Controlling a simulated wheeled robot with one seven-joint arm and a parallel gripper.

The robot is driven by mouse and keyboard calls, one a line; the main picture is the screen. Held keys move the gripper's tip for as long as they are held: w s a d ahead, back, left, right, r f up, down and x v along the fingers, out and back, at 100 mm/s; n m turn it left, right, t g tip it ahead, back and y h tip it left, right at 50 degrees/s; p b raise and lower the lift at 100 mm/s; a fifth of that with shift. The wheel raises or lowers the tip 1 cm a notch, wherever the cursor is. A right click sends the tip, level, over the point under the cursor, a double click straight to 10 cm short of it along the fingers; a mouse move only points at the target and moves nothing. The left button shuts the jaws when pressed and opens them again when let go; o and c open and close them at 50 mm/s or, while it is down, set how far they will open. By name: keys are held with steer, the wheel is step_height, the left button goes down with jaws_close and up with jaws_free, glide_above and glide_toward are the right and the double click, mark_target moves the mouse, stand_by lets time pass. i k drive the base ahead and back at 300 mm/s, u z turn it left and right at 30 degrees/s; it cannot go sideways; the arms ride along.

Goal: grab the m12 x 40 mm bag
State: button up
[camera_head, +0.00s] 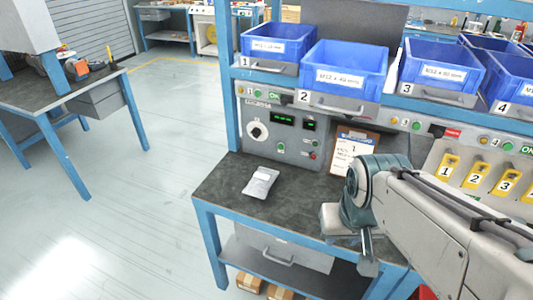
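A small pale grey bag (260,182) lies flat on the dark top of the blue-framed bench (228,193), towards its left side. The print on the bag is too small to read. Blue bin 2 (344,66) on the shelf above has a label that seems to read M12 x 40 mm; its inside is largely hidden by its front wall. My gripper (366,250) hangs at the bench's front edge, to the right of the bag and apart from it. The view does not show clearly whether its fingers are open or shut.
Blue bins 1 (273,41) and 3 (441,66) flank bin 2, with more bins at right. A control panel (283,133) and a clipboard (353,152) stand behind the bench top. Yellow numbered holders (476,177) are at right. Open floor lies left of the bench.

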mark_target(261, 182)
steer(key=u, duration=1.7)
steer(key=i, duration=1.45)
steer(key=z, duration=3)
